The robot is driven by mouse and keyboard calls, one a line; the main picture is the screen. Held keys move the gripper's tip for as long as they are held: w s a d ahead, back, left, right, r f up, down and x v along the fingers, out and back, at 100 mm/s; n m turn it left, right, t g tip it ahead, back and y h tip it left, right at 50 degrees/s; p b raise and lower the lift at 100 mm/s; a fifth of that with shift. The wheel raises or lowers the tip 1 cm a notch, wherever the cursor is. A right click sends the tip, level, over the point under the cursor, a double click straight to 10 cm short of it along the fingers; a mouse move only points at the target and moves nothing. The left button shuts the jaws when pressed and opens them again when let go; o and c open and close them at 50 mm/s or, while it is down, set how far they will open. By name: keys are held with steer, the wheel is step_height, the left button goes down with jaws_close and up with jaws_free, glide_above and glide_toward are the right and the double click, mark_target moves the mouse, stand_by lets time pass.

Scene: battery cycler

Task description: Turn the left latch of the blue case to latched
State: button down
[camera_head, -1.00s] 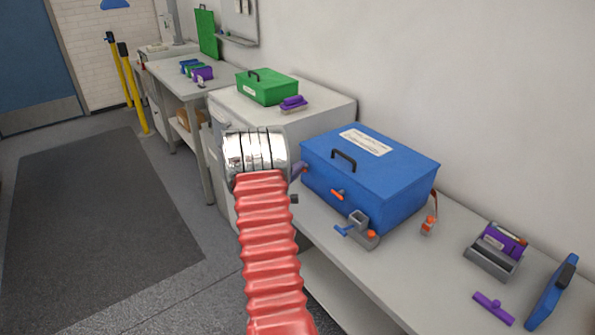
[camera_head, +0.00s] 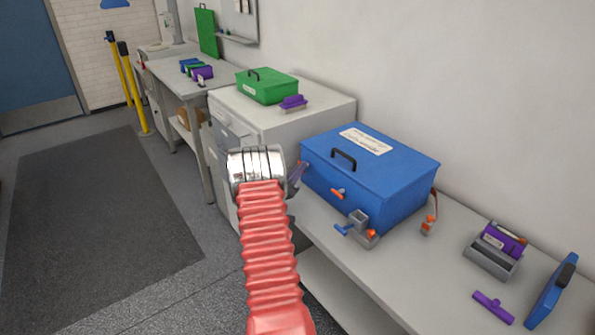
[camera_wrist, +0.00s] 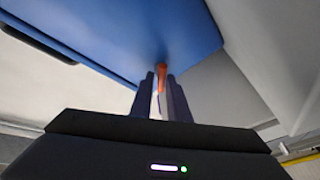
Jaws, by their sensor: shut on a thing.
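The blue case (camera_head: 372,178) stands closed on the bench, with a black handle and a pale label on its lid. In the wrist view, my gripper (camera_wrist: 161,98) is shut on an orange latch (camera_wrist: 162,74) at the edge of the blue case (camera_wrist: 130,35). The latch points down between the dark fingers. In the head view, my gripper (camera_head: 298,174) is at the left end of the case's front face, and the latch it holds is hidden or too small to make out. Another orange latch (camera_head: 338,193) shows farther right on that face.
A grey fixture (camera_head: 358,222) with blue and orange parts stands close in front of the case. A green case (camera_head: 267,87) and a purple item (camera_head: 292,102) sit on the grey cabinet behind.

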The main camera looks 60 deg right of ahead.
steer(key=m, duration=0.2)
steer(key=m+g+h, duration=0.1)
steer(key=m, duration=0.1)
steer(key=f+m+g, duration=0.1)
steer(key=m, duration=0.1)
steer(key=shift+w, duration=0.3)
steer(key=shift+w+r+m+g+h, duration=0.15)
steer(key=shift+m+g, duration=0.45)
steer(key=shift+m, duration=0.5)
steer(key=shift+f+m+g+h, duration=0.15)
steer(key=shift+m+g, duration=0.45)
steer(key=shift+m, duration=0.5)
steer(key=shift+r, duration=0.15)
steer(key=c, duration=1.9)
jaws_free()
steer(key=shift+c, duration=0.2)
steer(key=shift+o, duration=0.6)
steer(key=shift+a+f, duration=0.35)
steer(key=shift+a, duration=0.2)
steer(key=v, duration=1.2)
steer(key=shift+w+a+f, duration=0.15)
steer(key=shift+w, duration=0.1)
